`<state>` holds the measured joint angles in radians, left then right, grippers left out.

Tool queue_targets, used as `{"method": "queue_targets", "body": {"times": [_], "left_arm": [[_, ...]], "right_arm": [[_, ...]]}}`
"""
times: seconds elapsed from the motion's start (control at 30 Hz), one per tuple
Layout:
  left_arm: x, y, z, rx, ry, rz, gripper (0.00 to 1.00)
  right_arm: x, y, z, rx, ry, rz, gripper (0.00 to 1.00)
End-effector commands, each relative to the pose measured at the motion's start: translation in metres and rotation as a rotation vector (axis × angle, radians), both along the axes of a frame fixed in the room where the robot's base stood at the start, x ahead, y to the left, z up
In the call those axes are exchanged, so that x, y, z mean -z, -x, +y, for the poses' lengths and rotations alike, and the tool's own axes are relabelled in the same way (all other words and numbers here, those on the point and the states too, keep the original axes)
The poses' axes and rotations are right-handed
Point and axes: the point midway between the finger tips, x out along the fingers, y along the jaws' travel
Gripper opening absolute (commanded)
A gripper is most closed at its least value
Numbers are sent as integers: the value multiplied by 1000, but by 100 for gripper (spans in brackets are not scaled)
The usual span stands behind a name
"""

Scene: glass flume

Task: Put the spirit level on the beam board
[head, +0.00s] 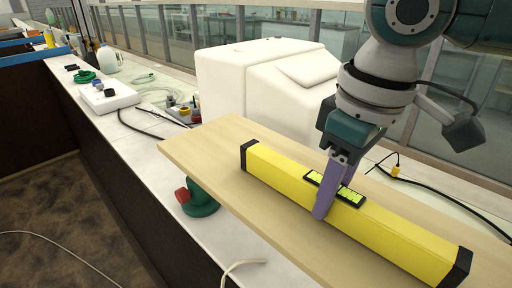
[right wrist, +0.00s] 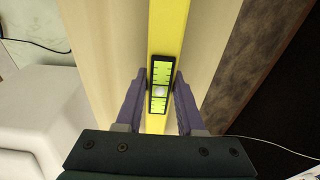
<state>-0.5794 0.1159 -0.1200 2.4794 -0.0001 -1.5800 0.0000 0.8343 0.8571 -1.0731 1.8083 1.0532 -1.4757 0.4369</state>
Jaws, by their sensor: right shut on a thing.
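The spirit level (head: 400,233) is a long yellow bar with black end caps and a green vial window in its middle. It lies lengthwise along the pale wooden beam board (head: 205,145) and appears to rest on it. My right gripper (head: 328,200) comes down from above and is shut on the level at its vial. In the right wrist view the purple fingers (right wrist: 158,100) stand on both sides of the yellow level (right wrist: 155,125), with the beam board (right wrist: 205,50) under it. My left gripper is not in view.
A green and red fitting (head: 200,198) sits under the board's near edge. Large white blocks (head: 265,85) stand behind the board. A white box (head: 108,97), hoses and bottles lie along the bench at the left. A black cable (head: 450,195) runs behind at the right.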

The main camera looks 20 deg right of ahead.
Motion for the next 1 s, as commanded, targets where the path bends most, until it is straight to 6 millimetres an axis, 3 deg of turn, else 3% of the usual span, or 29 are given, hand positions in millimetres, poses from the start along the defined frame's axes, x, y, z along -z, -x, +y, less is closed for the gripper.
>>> {"method": "queue_targets", "body": {"times": [0.07, 0.1, 0.33, 0.67, 0.77, 1.0], "left_arm": [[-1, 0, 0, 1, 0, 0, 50], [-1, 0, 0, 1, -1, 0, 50], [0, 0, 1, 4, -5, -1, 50], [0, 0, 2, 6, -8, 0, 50], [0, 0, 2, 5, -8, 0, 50], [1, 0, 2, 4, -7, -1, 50]], "right_arm": [[1, 0, 0, 0, 0, -1, 0], [1, 0, 0, 0, 0, 0, 42], [1, 0, 0, 0, 0, 0, 67], [-4, 0, 0, 0, -1, -2, 67], [-19, 1, -1, 0, -1, -5, 67], [-73, 7, -3, 0, 0, -6, 67]]}}
